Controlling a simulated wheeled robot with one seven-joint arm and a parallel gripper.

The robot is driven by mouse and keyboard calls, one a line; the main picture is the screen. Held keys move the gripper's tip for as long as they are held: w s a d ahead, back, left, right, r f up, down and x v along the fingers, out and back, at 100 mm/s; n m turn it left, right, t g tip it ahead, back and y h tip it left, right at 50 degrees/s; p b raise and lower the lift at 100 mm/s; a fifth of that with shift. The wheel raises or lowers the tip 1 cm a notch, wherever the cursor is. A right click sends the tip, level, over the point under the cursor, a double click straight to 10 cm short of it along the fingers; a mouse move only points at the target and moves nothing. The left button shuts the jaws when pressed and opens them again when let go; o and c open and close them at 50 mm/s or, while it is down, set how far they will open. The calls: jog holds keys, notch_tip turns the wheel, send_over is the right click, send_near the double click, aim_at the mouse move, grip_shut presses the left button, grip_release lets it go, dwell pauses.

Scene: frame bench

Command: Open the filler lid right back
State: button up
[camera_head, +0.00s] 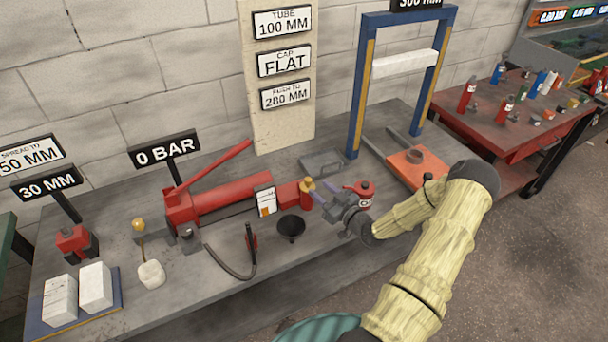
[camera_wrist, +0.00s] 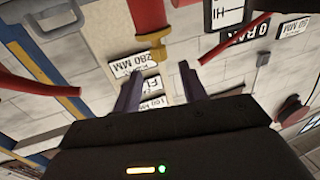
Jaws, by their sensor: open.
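The red hand pump (camera_head: 225,197) lies along the bench with its long handle (camera_head: 215,167) slanting up. I cannot make out a separate filler lid for certain; a brass fitting (camera_head: 307,186) stands at the pump's right end and also shows in the wrist view (camera_wrist: 153,40). My gripper (camera_head: 312,190) is just right of this fitting, fingers pointing left towards it. In the wrist view my two fingers (camera_wrist: 160,82) are apart with nothing held between them, and the brass fitting lies beyond their tips. Whether a finger touches it cannot be told.
A black funnel (camera_head: 291,227) stands in front of the pump. A red container (camera_head: 364,190) is close behind my gripper. A grey tray (camera_head: 321,162) lies behind, and a blue press frame (camera_head: 357,95) rises at the right. A black hose (camera_head: 230,270) curves at the front.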

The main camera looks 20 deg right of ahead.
aim_at(308, 183)
jog(key=p+x, duration=0.1)
jog(key=x, duration=0.8)
grip_shut()
